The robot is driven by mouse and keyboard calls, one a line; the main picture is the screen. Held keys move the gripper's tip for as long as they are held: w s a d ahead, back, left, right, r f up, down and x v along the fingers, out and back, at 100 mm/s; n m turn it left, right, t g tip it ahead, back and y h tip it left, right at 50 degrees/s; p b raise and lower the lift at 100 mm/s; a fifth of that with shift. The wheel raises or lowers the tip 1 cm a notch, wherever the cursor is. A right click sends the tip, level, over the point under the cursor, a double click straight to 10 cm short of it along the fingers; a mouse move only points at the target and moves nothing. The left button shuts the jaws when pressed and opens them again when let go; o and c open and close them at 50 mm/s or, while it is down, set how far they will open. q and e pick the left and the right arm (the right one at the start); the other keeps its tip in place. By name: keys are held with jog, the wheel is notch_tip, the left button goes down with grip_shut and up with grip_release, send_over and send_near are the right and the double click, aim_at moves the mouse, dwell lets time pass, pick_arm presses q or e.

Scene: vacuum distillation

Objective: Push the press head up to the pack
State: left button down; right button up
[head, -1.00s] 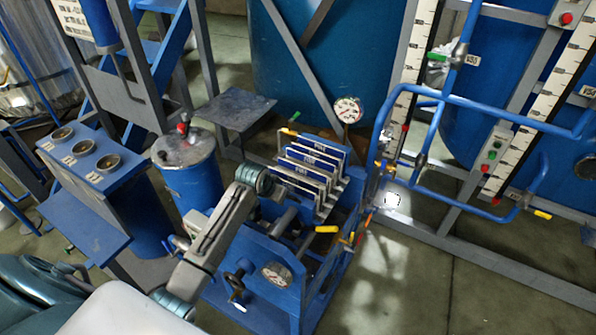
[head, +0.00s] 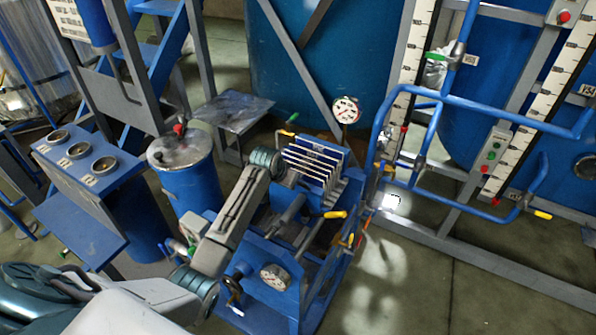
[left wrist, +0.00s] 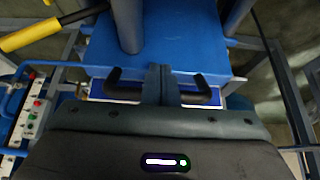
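The press head is a blue block (head: 287,197) with a thick grey shaft, on the blue press frame (head: 315,290). The pack, several upright blue plates with pale edges (head: 318,158), stands just beyond it. In the left wrist view the press head (left wrist: 195,45) fills the top centre, with plate edges below it. My left gripper (left wrist: 165,84) has its dark fingers together at the press head's near edge. A black handle-like bar (left wrist: 203,88) lies across there; I cannot tell if the fingers grip it. In the head view my left arm hides the gripper. My right gripper is out of view.
A yellow-handled lever (head: 335,214) sticks out beside the press head; it also shows in the left wrist view (left wrist: 40,32). A dial gauge (head: 346,109) stands behind the pack. A blue vessel (head: 183,170) is left of my arm. Open floor (head: 400,285) lies right of the press.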

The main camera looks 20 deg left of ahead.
pick_arm(q)
jog(key=shift+w+d+r+b, duration=0.1)
jog(key=shift+w+b, duration=0.35)
jog(key=shift+w, duration=0.7)
jog(key=shift+w+d+r+b, duration=0.1)
jog(key=shift+w+b, duration=0.3)
jog(key=shift+w, duration=0.7)
jog(key=shift+r+p, duration=0.2)
jog(key=shift+p, duration=0.25)
notch_tip(320, 180, up, 8)
jog(key=s+p, duration=0.1)
jog(key=p, duration=0.9)
jog(key=shift+s+r, duration=0.15)
jog(key=shift+s, duration=0.1)
